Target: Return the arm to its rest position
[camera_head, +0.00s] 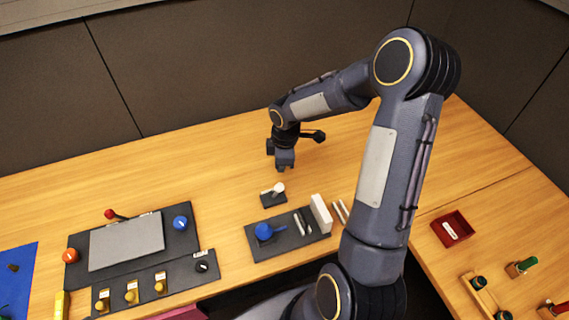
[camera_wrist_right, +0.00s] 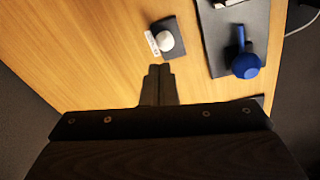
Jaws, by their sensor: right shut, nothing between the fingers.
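My right arm reaches in from the lower right of the head view, bends at its elbow and hangs its right gripper (camera_head: 284,166) over the wooden table (camera_head: 200,140). The gripper is shut and empty. In the right wrist view its fingers (camera_wrist_right: 159,72) are together above bare wood. A small dark base with a white ball (camera_head: 278,188) sits just in front of the gripper, apart from it; the white ball also shows in the right wrist view (camera_wrist_right: 165,41). My left gripper is not in view.
A dark panel with a blue knob (camera_head: 264,232) lies nearer the front edge. A larger panel with a grey pad (camera_head: 126,241) is at left. A red tray (camera_head: 452,229) and several coloured pegs are at right. The back of the table is clear up to the wall.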

